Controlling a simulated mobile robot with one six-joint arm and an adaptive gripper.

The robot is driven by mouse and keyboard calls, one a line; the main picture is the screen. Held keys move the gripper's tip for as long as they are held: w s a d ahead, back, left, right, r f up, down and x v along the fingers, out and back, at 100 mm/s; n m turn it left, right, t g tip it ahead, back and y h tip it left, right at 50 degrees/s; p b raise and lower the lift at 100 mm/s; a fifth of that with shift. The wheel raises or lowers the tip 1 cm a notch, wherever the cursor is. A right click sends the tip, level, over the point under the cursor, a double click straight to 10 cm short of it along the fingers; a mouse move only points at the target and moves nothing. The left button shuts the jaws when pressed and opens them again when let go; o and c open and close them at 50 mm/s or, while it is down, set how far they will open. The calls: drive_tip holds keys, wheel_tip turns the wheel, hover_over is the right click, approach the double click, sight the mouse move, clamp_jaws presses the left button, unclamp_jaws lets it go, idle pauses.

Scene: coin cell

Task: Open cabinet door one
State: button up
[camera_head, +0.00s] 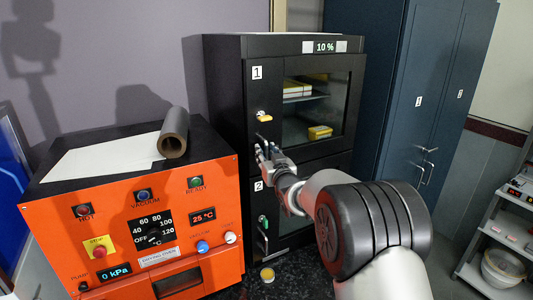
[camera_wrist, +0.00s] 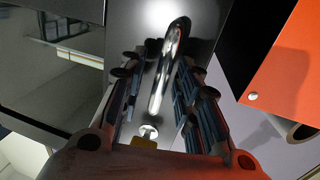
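Door one (camera_head: 287,75) is the upper door of the black cabinet, with a "1" label and a dark glass pane. It looks closed. A lock with a yellow tag (camera_head: 264,117) sits on its left frame. My gripper (camera_head: 266,152) is at that frame, just below the lock, and largely hides the handle there. In the wrist view the shiny bar handle (camera_wrist: 168,70) lies between the two fingers of my gripper (camera_wrist: 162,90). The fingers are apart, with visible gaps beside the handle; I cannot tell whether either touches it. The lock (camera_wrist: 148,132) shows nearer the palm.
The orange drying oven (camera_head: 160,235) stands close at the left, with a dark roll (camera_head: 174,132) on top. The lower door, marked 2 (camera_head: 258,186), is below. A blue cabinet (camera_head: 405,110) stands at the right. Yellow boxes (camera_head: 320,131) lie behind the glass.

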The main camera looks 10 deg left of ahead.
drive_tip(key=shift+c, duration=0.5)
clamp_jaws()
idle(0.3)
